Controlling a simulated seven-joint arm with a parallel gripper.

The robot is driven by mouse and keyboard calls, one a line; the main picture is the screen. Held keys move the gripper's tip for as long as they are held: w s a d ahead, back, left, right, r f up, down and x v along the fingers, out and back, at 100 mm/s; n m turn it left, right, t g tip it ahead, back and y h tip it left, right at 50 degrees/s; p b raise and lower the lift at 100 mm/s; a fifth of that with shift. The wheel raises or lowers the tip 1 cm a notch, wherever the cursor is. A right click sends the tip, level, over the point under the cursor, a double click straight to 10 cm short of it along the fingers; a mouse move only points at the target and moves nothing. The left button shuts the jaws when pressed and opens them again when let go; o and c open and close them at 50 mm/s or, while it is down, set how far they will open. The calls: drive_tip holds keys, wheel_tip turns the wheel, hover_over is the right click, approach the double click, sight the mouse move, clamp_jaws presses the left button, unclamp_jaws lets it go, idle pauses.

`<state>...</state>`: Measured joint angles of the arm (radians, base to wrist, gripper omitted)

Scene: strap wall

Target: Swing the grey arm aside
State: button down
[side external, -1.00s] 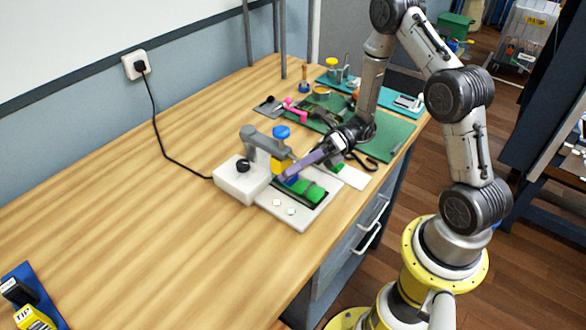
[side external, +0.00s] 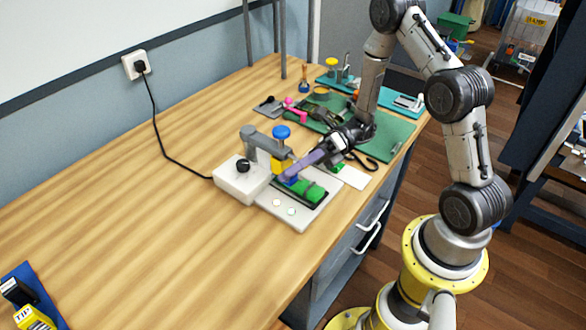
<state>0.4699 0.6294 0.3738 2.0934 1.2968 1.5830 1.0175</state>
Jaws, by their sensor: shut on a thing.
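A small bench device has a white box (side external: 240,182) with a black knob and a grey arm (side external: 262,141) reaching right above its pale base plate (side external: 300,216). A blue round knob (side external: 281,132) sits on top of the arm, and a yellow block (side external: 282,165) shows under it. A green block (side external: 313,191) lies on the plate. My gripper (side external: 331,148) is right of the grey arm, shut on a long purple bar (side external: 308,158). The bar slopes down left, its far end by a blue piece (side external: 289,179) under the arm. Whether they touch is unclear.
A green mat (side external: 390,138) with tools and pink parts lies behind my gripper. A white card (side external: 352,177) lies right of the device. A black cable runs from the wall socket (side external: 135,64) to the box.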

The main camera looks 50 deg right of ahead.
drive_tip(key=shift+d, duration=0.1)
idle(0.4)
drive_tip(key=shift+d+n+g, duration=0.6)
drive_tip(key=shift+d+g, duration=0.15)
drive_tip(key=shift+g, duration=0.15)
drive_tip(key=d+n+g, duration=0.2)
drive_tip(key=d+g, duration=0.1)
drive_tip(key=d+n+g, duration=0.2)
drive_tip(key=g, duration=0.1)
drive_tip(key=shift+w+d+g, duration=0.2)
drive_tip(key=shift+d+g, duration=0.1)
drive_tip(key=shift+d, duration=0.1)
drive_tip(key=shift+w+d+n+g+h, duration=0.25)
drive_tip(key=shift+d+n+g+h, duration=0.15)
drive_tip(key=shift+d+n+g, duration=0.3)
drive_tip(key=shift+w+d+n+g+h, duration=0.2)
drive_tip(key=shift+d+n+g+h, duration=0.25)
drive_tip(key=shift+d+g, duration=0.35)
drive_tip(key=shift+a, duration=0.15)
drive_tip(key=c, duration=0.6)
unclamp_jaws()
